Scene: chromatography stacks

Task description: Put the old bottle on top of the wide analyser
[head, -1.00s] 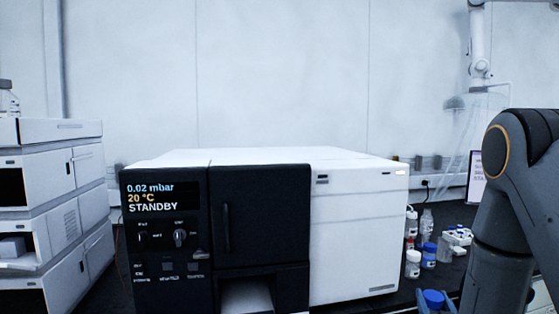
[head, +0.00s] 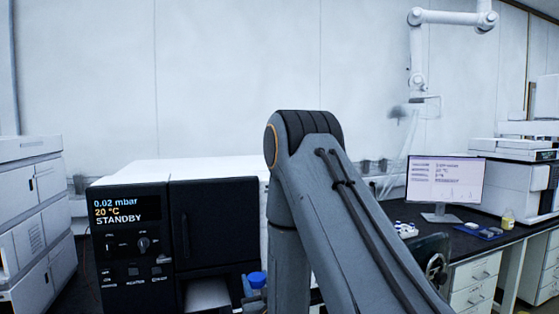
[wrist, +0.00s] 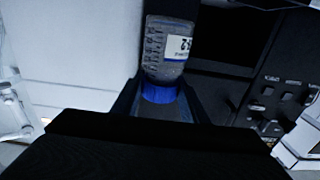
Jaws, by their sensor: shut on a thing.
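The wide analyser (head: 128,285) stands at the lower left of the head view, with a black front, a lit display and a flat white top. Its right side is hidden behind my arm. A clear bottle (wrist: 167,68) with printed graduations, a white label patch and a blue cap shows in the wrist view. My gripper (wrist: 160,100) is shut on this bottle around its capped end. In the head view a blue cap (head: 257,279), apparently the same bottle's, shows low in front of the analyser, left of my arm; the rest is mostly hidden.
A stack of white modules (head: 35,220) stands at the far left. To the right are a monitor (head: 445,184), a small yellowish bottle (head: 508,218), a blue tray (head: 478,231) and another white instrument (head: 510,175). The visible part of the analyser's top is clear.

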